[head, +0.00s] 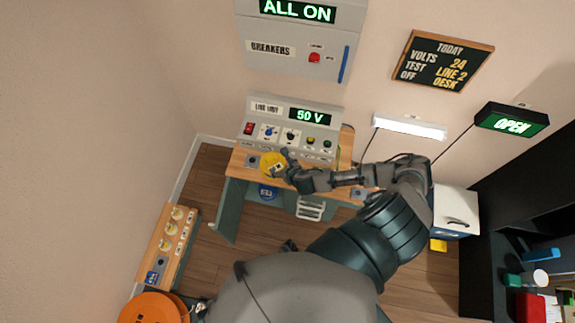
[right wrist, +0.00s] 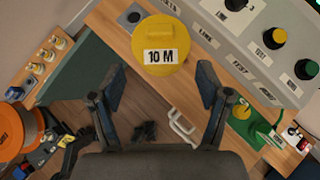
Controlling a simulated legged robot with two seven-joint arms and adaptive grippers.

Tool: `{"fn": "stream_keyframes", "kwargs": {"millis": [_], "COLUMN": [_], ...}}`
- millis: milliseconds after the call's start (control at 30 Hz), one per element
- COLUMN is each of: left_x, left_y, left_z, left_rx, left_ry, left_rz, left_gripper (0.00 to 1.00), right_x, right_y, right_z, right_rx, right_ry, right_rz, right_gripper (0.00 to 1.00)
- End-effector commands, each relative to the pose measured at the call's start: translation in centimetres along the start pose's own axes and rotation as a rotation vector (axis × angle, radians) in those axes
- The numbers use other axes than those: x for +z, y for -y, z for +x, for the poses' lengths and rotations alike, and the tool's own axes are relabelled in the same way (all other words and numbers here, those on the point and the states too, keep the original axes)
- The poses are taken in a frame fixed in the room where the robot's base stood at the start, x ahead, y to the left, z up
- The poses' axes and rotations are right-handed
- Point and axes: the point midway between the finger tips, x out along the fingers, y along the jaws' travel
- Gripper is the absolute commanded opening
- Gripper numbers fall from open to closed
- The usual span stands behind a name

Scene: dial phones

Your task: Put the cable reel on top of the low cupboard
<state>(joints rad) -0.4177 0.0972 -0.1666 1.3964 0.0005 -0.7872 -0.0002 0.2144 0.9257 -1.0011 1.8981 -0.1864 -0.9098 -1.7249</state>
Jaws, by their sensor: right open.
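A round yellow reel labelled "10 M" (right wrist: 150,36) sits near the edge of the wooden desk (right wrist: 112,28). In the head view, the reel (head: 267,165) is partly covered by my right gripper (head: 286,166). In the right wrist view, my right gripper (right wrist: 161,86) is open, its two fingers spread below the reel in the picture, with nothing between them. A white low cupboard with a dark handle (head: 456,205) stands right of the desk, partly behind my arm. I cannot make out my left gripper.
A control panel reading "50 V" (head: 297,115) stands at the back of the desk. A dark shelf with coloured items (head: 530,305) is at right.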

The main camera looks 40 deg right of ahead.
Motion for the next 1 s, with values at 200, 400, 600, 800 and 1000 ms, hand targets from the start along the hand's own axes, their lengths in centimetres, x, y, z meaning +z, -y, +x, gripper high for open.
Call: {"fn": "stream_keyframes", "kwargs": {"millis": [200, 400, 600, 800, 1000], "left_x": [0.1, 0.2, 0.2, 0.2, 0.2], "left_y": [0.0, 0.0, 0.0, 0.0, 0.0], "left_z": [0.2, 0.2, 0.2, 0.2, 0.2], "left_rx": [0.000, 0.000, -0.001, -0.001, -0.001], "left_ry": [0.000, 0.001, 0.002, 0.003, 0.004], "left_rz": [0.000, 0.001, 0.001, 0.001, 0.001], "left_gripper": [0.39, 0.39, 0.39, 0.39, 0.39], "right_x": [-1.4, -10.2, -25.6, -34.6, -35.8], "right_y": [-1.1, -3.9, -4.6, -5.1, -5.1], "right_z": [0.6, 3.4, 2.1, -1.1, -1.7], "right_rx": [0.002, -0.113, -0.532, -0.867, -0.918], "right_ry": [-0.028, -0.175, -0.255, -0.180, -0.157], "right_rz": [0.186, 1.143, 2.204, 2.685, 2.748], "right_gripper": [0.77, 0.77, 0.77, 0.77, 0.77]}}
